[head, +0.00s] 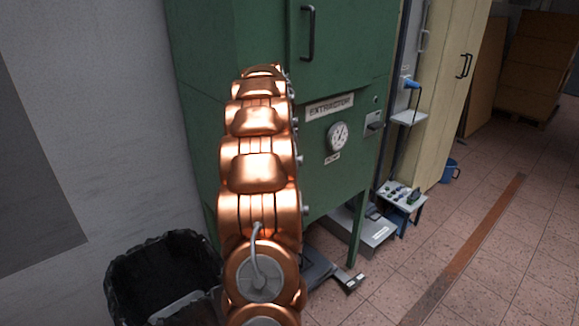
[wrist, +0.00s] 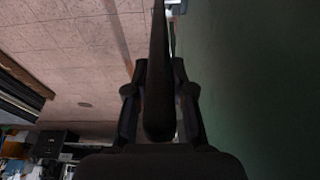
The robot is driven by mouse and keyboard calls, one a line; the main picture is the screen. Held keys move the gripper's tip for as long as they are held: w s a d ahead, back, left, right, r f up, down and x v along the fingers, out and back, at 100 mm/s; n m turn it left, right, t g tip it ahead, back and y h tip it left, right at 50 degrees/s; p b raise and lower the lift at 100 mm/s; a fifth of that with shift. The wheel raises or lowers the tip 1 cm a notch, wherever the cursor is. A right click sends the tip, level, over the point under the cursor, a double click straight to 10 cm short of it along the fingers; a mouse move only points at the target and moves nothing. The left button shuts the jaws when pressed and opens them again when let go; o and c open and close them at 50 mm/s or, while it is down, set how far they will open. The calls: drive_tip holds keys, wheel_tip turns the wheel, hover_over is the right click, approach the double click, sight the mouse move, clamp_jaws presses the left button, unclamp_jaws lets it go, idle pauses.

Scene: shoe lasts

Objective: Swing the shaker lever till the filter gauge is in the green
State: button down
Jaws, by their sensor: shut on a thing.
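The green extractor cabinet (head: 320,185) stands in front of me in the head view. Its round white filter gauge (head: 338,136) is on the front, below the "EXTRACTOR" label; the dial is too small for me to read its needle against any green band. In the wrist view a dark bar, which looks like the shaker lever (wrist: 158,85), runs down from the top edge between the fingers of my gripper (wrist: 159,66). My gripper is shut on it. In the head view my copper arm hides the gripper and the lever.
A black-lined bin (head: 165,275) stands at the lower left, close to my arm. A grey drawer unit (head: 365,235) sits under the cabinet, with a small stool of parts (head: 402,192) to its right. Tiled floor (head: 470,240) is open at the right.

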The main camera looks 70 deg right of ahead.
drive_tip(key=c, duration=1)
unclamp_jaws()
drive_tip(key=shift+s, duration=0.1)
drive_tip(key=v, duration=1.2)
drive_tip(key=shift+c, duration=0.3)
